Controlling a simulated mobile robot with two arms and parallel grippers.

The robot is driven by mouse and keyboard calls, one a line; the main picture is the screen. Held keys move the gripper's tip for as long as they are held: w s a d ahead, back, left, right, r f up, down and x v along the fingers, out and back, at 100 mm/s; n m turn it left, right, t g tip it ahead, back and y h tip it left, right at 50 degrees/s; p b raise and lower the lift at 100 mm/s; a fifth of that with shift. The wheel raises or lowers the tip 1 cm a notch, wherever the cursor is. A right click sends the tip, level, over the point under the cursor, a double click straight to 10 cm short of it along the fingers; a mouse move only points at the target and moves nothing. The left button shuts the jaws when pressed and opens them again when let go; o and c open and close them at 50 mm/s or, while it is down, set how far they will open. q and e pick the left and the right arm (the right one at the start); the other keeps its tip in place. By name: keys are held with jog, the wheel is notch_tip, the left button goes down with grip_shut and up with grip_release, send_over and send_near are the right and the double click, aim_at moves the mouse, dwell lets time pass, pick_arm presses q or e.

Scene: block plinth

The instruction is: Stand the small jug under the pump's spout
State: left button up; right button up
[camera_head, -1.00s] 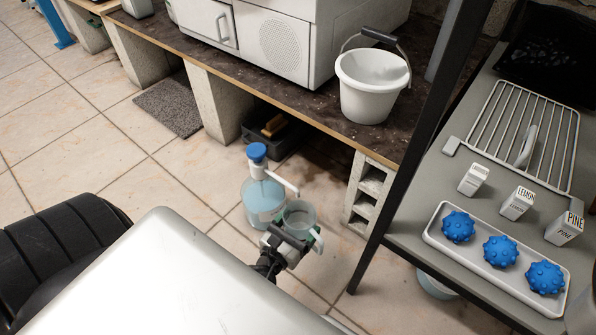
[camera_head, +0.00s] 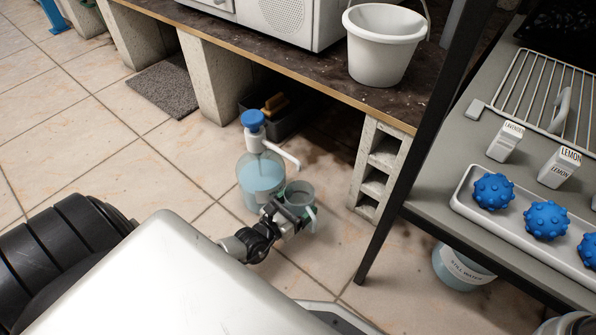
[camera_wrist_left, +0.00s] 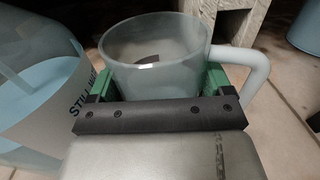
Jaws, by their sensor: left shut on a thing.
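The small jug (camera_head: 301,192) is a greyish translucent cup with a handle. My left gripper (camera_head: 290,207) is shut on it and holds it close beside the pump bottle, below the end of the spout. The jug looks upright in the left wrist view (camera_wrist_left: 155,50), its handle to the right, between green-padded fingers. The pump (camera_head: 254,135) has a blue knob and white neck on a clear bottle of blue liquid (camera_head: 262,178), which stands on the tiled floor. Its white spout (camera_head: 284,154) points right and down. Whether the jug touches the floor is hidden. My right gripper is not in view.
A dark workbench (camera_head: 290,60) on concrete blocks stands behind, with a white bucket (camera_head: 384,50) on top. A black tray (camera_head: 290,118) lies underneath. At right, a grey shelf (camera_head: 430,200) carries a tray of blue spiky balls (camera_head: 545,220); a still-water container (camera_head: 460,268) sits below.

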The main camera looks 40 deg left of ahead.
aim_at(298, 212)
pick_arm(q)
notch_tip(298, 212, down, 4)
jog(key=b, duration=0.3)
jog(key=shift+f+b, duration=0.15)
jog(key=shift+b, duration=0.15)
jog(key=o, duration=0.8)
jog(key=s+p, duration=0.1)
jog(key=s, duration=0.2)
jog(key=s+a+p, duration=0.1)
jog(key=s+p, duration=0.1)
jog(key=s, duration=0.2)
jog(key=s+p, duration=0.2)
jog(key=s, duration=0.1)
jog(key=shift+s+a+r, duration=0.2)
jog(key=shift+a+r, duration=0.05)
jog(key=shift+a, duration=0.1)
jog(key=shift+s+a+f, duration=0.15)
jog(key=shift+s, duration=0.55)
